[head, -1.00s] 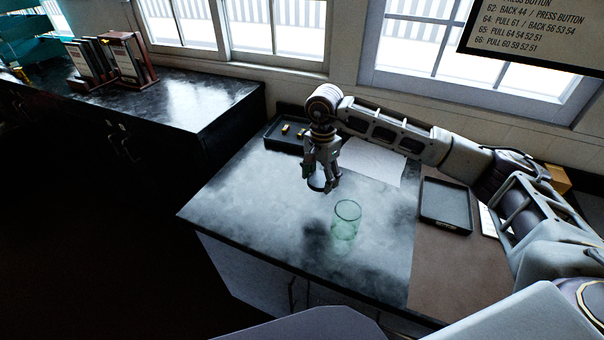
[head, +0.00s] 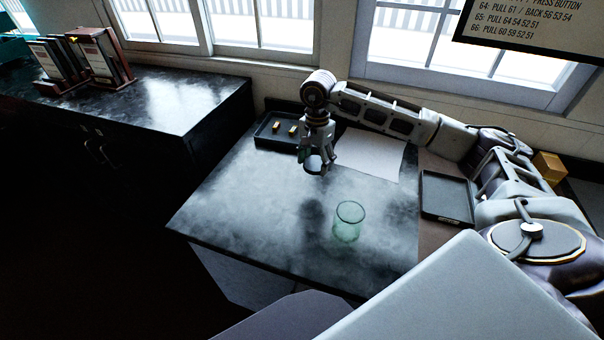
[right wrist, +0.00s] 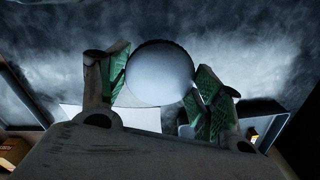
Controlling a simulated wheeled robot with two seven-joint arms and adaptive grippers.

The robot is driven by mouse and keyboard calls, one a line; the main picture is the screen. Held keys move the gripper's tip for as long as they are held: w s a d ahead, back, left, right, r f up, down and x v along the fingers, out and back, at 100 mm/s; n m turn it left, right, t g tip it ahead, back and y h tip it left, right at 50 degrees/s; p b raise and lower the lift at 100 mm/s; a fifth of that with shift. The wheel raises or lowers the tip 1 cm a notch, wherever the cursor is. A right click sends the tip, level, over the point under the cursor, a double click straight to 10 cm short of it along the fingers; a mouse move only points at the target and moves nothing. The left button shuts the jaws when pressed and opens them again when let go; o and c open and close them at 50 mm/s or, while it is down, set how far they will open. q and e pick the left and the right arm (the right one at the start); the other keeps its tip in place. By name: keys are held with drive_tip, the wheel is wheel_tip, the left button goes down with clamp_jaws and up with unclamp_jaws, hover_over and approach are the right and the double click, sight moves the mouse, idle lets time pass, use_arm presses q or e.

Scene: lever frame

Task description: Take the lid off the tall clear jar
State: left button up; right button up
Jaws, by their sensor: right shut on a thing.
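The tall clear jar (head: 348,222) stands upright on the dark table, a greenish see-through cylinder with its top open. My right gripper (head: 315,163) is above the table, behind and left of the jar and apart from it. It is shut on the round lid (head: 313,164), of which only a small part shows in the head view. In the right wrist view the lid (right wrist: 160,73) is a pale disc between the two green-padded fingers of my right gripper (right wrist: 160,90). My left gripper is not in view.
A black tray (head: 262,140) with small brass-coloured blocks sits at the table's back left. A white sheet (head: 372,156) lies behind the jar, and an empty dark tray (head: 446,197) is at the right. The table's front left is clear.

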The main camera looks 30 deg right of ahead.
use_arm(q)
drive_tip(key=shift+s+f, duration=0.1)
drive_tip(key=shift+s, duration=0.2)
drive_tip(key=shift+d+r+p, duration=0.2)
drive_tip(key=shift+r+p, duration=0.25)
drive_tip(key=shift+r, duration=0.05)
use_arm(e)
hover_over(314, 189)
drive_tip(key=shift+f, duration=3.15)
drive_tip(key=shift+f+p, duration=0.3)
drive_tip(key=shift+f, duration=1.4)
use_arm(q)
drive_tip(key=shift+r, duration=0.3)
use_arm(e)
drive_tip(key=shift+f, duration=0.15)
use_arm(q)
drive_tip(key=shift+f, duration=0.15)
use_arm(e)
drive_tip(key=shift+f, duration=0.15)
